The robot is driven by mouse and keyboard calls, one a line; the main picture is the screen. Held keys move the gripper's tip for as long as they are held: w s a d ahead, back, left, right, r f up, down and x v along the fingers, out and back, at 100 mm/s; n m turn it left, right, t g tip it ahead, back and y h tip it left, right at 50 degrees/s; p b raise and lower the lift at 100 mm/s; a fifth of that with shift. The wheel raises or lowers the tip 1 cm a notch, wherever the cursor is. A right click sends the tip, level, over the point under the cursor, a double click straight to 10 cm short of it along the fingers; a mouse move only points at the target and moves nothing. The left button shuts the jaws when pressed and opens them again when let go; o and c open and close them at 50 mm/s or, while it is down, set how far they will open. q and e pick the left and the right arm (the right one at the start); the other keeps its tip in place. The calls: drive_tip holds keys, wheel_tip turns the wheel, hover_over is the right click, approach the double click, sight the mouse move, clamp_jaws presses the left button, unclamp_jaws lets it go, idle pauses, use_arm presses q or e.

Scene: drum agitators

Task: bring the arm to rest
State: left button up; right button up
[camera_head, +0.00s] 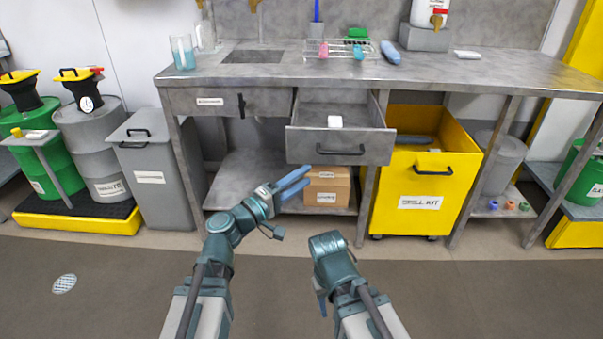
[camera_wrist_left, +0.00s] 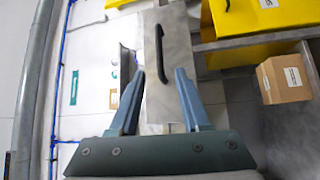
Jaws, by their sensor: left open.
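My left arm reaches forward from the bottom of the head view. Its gripper (camera_head: 307,176) is open and empty, in front of the bench and below the pulled-out drawer (camera_head: 340,145). In the left wrist view the two blue fingers of the left gripper (camera_wrist_left: 160,73) stand apart, with the grey drawer front and its black handle (camera_wrist_left: 159,54) seen between and beyond them. My right arm (camera_head: 335,260) is folded low at the bottom centre of the head view. Its jaws are mostly hidden.
A small white block (camera_head: 335,121) lies in the open drawer. A yellow spill kit bin (camera_head: 420,203) stands open to the right, and a cardboard box (camera_head: 327,189) sits on the low shelf. A grey bin (camera_head: 150,178) stands left. The floor in front is clear.

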use_arm(q)
drive_tip(key=s+f+m+g+y, duration=0.2)
drive_tip(key=s+f+m+g, duration=0.15)
drive_tip(key=f, duration=0.45)
drive_tip(key=s+f+m+g+y, duration=0.3)
drive_tip(key=f+g, duration=0.2)
drive_tip(key=f, duration=0.3)
drive_tip(key=s+a+f+g+y, duration=0.2)
drive_tip(key=s+a+f+y, duration=0.25)
drive_tip(key=a, duration=0.25)
drive_tip(key=s+a+f+g+y, duration=0.25)
drive_tip(key=a+f+y, duration=0.2)
drive_tip(key=a, duration=0.25)
drive_tip(key=s+d+m+y, duration=0.1)
drive_tip(key=s+d+m, duration=0.45)
drive_tip(key=d, duration=0.45)
wheel_tip(320, 180, up, 34)
drive_tip(key=n+p, duration=0.1)
drive_tip(key=p, duration=3.2)
drive_tip(key=shift+s+d+g+p, duration=0.2)
drive_tip(key=shift+g+p, duration=0.1)
drive_tip(key=shift+p, duration=0.1)
drive_tip(key=shift+w, duration=0.1)
